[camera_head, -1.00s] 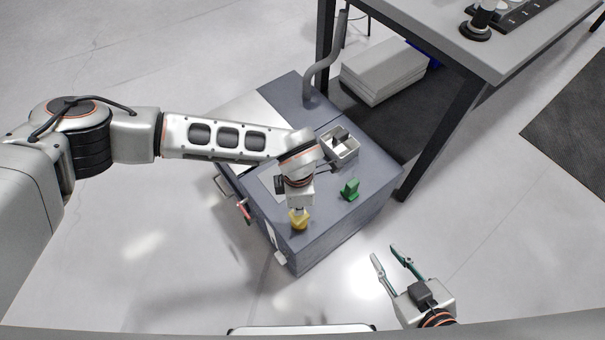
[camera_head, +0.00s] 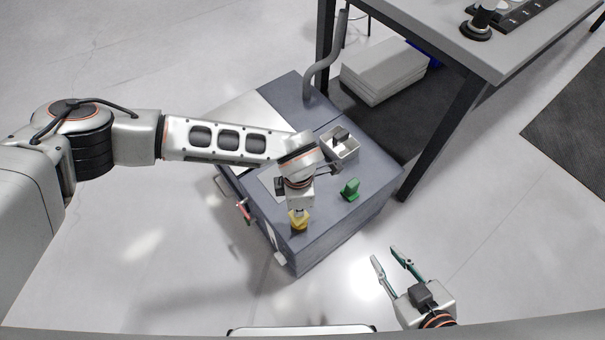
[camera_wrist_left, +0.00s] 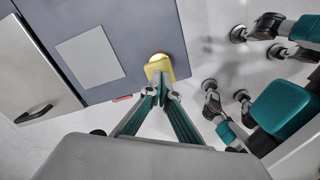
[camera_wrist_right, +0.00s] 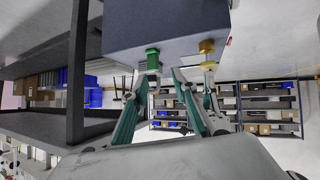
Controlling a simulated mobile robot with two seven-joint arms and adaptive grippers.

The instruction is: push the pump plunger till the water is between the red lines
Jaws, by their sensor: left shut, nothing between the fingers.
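A yellow knob (camera_head: 299,220), which looks like the pump plunger's head, sits at the near corner of the grey cabinet top (camera_head: 365,172). My left gripper (camera_head: 298,211) points down onto it. In the left wrist view its fingers (camera_wrist_left: 159,88) are shut with their tips at the yellow block (camera_wrist_left: 159,68); I cannot tell whether they press on it. My right gripper (camera_head: 385,254) is open and empty, low to the right of the cabinet. A small red part (camera_head: 243,210) shows at the cabinet's left side; no water level or pair of red lines can be made out.
A green block (camera_head: 350,189) stands on the cabinet top right of the knob. A light open tray (camera_head: 342,151) and a grey bent pipe (camera_head: 322,66) are farther back. A workbench (camera_head: 440,32) stands at the upper right.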

